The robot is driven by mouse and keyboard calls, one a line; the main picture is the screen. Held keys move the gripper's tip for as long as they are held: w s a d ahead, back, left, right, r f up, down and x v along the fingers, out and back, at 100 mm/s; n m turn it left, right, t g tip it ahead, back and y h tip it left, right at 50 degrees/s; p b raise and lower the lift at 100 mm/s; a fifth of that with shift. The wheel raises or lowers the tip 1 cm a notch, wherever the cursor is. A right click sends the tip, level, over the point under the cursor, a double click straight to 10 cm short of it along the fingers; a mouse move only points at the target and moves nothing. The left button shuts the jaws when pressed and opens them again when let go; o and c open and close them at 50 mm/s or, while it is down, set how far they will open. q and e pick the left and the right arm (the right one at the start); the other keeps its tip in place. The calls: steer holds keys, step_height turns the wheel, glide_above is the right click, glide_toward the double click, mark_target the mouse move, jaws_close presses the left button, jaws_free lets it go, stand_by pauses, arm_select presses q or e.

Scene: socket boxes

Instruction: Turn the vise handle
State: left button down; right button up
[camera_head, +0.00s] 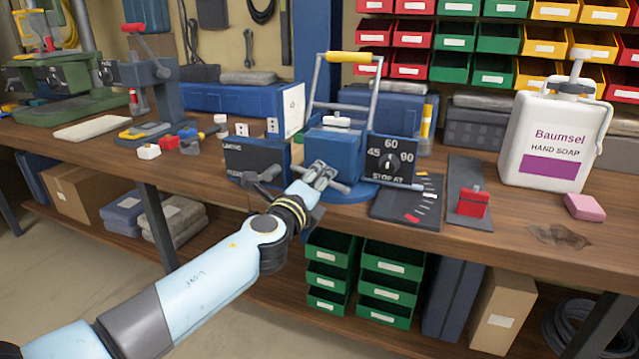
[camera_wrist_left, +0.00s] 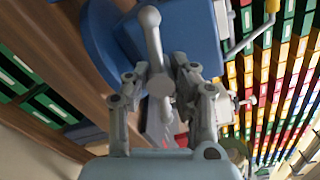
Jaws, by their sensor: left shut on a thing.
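The blue vise (camera_head: 334,148) stands on a round blue base near the front edge of the workbench. Its grey bar handle (camera_wrist_left: 151,35) with a rounded end runs between my left gripper's fingers in the left wrist view. My left gripper (camera_head: 320,174) reaches to the front of the vise in the head view. Its fingers (camera_wrist_left: 160,82) are closed around the handle and screw end, hiding part of them. A small part of the handle (camera_head: 340,187) shows to the right of the fingers. My right gripper is not in view.
A dial panel (camera_head: 390,163) marked 45, 60 and 90 stands right of the vise. A soap bottle (camera_head: 555,138), pink sponge (camera_head: 585,206) and red block (camera_head: 473,203) are farther right. A dark box (camera_head: 257,165) stands left. Colored bins (camera_head: 455,67) hang behind.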

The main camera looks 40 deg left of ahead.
arm_select(q)
steer(key=shift+n+b, duration=0.4)
steer(key=shift+n, duration=0.8)
steer(key=c, duration=1.1)
jaws_free()
steer(key=shift+s+d+f, duration=0.1)
steer(key=shift+s, duration=0.25)
steer(key=v, duration=1.1)
steer(key=shift+s, duration=0.2)
